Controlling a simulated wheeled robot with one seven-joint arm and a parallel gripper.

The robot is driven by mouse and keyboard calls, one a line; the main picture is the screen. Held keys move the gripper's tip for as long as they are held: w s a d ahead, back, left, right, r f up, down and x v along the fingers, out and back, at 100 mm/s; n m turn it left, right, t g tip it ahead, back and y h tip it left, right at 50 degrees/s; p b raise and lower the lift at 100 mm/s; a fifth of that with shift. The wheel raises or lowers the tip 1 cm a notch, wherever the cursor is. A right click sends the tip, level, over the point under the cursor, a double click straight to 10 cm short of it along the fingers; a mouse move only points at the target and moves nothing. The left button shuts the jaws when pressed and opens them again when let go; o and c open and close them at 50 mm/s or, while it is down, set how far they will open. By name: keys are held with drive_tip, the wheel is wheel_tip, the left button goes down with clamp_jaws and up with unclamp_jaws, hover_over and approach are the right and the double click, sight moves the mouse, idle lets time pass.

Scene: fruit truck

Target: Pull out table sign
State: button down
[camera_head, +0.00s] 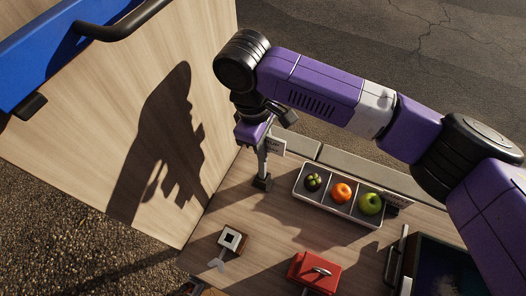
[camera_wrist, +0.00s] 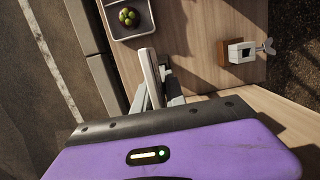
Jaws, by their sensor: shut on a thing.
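A small white table sign (camera_head: 276,147) shows beside my gripper (camera_head: 262,178) in the head view, partly hidden by it. In the wrist view, the sign (camera_wrist: 151,68) is a thin pale plate seen nearly edge-on between the fingers of my gripper (camera_wrist: 158,88). The gripper is shut on it. My gripper points down at the back left of the wooden counter (camera_head: 240,205), left of the fruit tray. Whether the sign's foot touches the counter is hard to tell.
A divided grey tray (camera_head: 331,204) holds a dark green fruit, an orange and a green apple. Another sign (camera_head: 397,199) stands at its right end. A clamp (camera_head: 231,239) and red box (camera_head: 314,272) lie nearer. A wooden panel (camera_head: 90,120) rises left.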

drive_tip(key=shift+r+p, duration=0.55)
idle(0.4)
